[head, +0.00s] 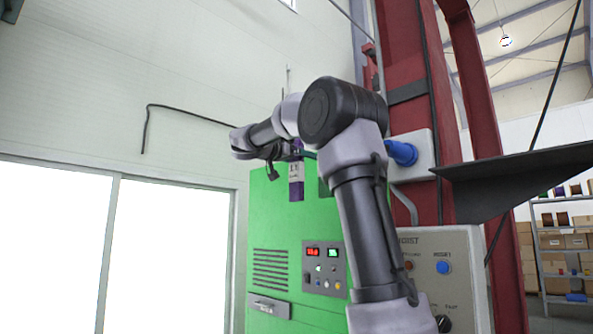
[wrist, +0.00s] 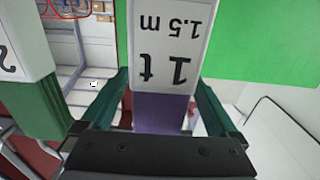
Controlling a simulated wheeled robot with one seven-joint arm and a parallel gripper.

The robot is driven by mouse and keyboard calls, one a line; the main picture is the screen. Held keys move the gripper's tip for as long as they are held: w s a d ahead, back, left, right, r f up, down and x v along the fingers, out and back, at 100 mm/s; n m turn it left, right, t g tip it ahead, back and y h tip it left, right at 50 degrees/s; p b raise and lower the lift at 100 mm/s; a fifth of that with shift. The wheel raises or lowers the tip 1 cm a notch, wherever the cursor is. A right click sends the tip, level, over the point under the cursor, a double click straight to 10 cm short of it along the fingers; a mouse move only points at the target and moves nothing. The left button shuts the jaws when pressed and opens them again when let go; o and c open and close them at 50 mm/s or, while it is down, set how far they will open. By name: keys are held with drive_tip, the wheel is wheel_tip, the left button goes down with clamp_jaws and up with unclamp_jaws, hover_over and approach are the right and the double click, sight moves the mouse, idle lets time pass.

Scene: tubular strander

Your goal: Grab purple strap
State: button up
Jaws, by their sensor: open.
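The purple strap (wrist: 160,112) has a white label reading "1t 1.5 m", upside down in the wrist view. In the head view the purple strap (head: 297,191) hangs in front of a green cabinet, its top partly hidden by my arm. My gripper (wrist: 161,84) is open, with one dark green finger on each side of the strap. I cannot tell whether either finger touches it. In the head view my gripper (head: 303,154) is at the strap's upper part and is small and partly hidden.
A green strap (wrist: 50,108) with a white label is at the left of the wrist view. The green cabinet (head: 270,225) with lit displays stands behind. A grey control box (head: 445,270), red column (head: 418,120) and dark shelf plate (head: 520,175) are at the right.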

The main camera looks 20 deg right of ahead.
clamp_jaws()
drive_tip(key=shift+r, duration=0.15)
